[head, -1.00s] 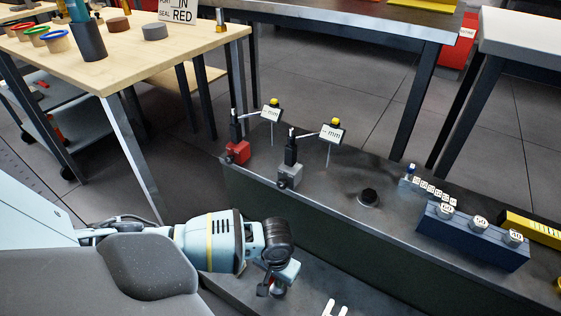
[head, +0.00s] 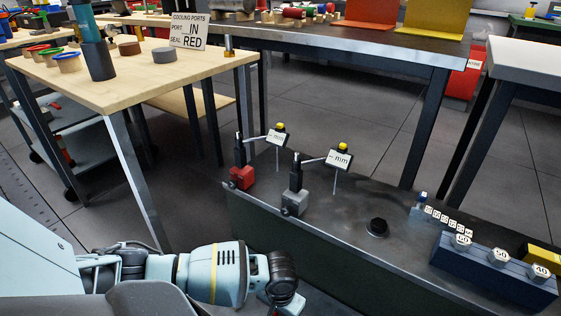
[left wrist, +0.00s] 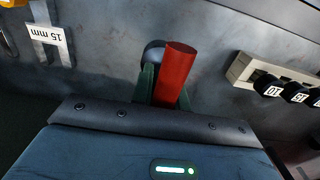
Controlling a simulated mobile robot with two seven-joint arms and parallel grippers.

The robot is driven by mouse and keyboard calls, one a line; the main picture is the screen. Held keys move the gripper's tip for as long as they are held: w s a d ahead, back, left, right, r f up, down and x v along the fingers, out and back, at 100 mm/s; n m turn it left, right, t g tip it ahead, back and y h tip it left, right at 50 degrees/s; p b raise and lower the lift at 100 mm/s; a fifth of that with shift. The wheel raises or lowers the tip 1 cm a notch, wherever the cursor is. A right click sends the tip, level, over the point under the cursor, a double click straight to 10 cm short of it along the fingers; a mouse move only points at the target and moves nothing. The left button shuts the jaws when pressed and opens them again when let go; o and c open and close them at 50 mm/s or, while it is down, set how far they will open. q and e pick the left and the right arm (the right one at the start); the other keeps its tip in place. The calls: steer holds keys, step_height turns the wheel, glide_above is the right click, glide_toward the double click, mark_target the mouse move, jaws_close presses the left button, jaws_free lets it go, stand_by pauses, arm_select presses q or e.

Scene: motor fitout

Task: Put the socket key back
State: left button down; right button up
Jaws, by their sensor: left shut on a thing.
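In the left wrist view my left gripper (left wrist: 163,92) has its green fingers shut on a red rod-like piece, apparently the handle of the socket key (left wrist: 176,72). The red end stands up toward the camera; its lower part is hidden between the fingers. A grey rounded shape (left wrist: 151,54) shows just behind it; I cannot tell whether it belongs to the key. In the head view my left gripper (head: 277,301) is at the bottom edge, and its fingertips and the key are hidden there. My right gripper is not in view.
A dark metal bench (head: 335,212) carries two dial gauges on red (head: 242,178) and grey (head: 294,203) bases, a black knob (head: 377,227) and a blue block (head: 490,270) with numbered pieces. The left wrist view shows a pale rack (left wrist: 248,69) of black numbered pieces and a 15 mm tag (left wrist: 44,34).

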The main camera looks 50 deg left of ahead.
arm_select(q)
steer(key=c, duration=1.4)
jaws_free()
steer(key=shift+f, duration=0.1)
steer(key=shift+o, duration=0.2)
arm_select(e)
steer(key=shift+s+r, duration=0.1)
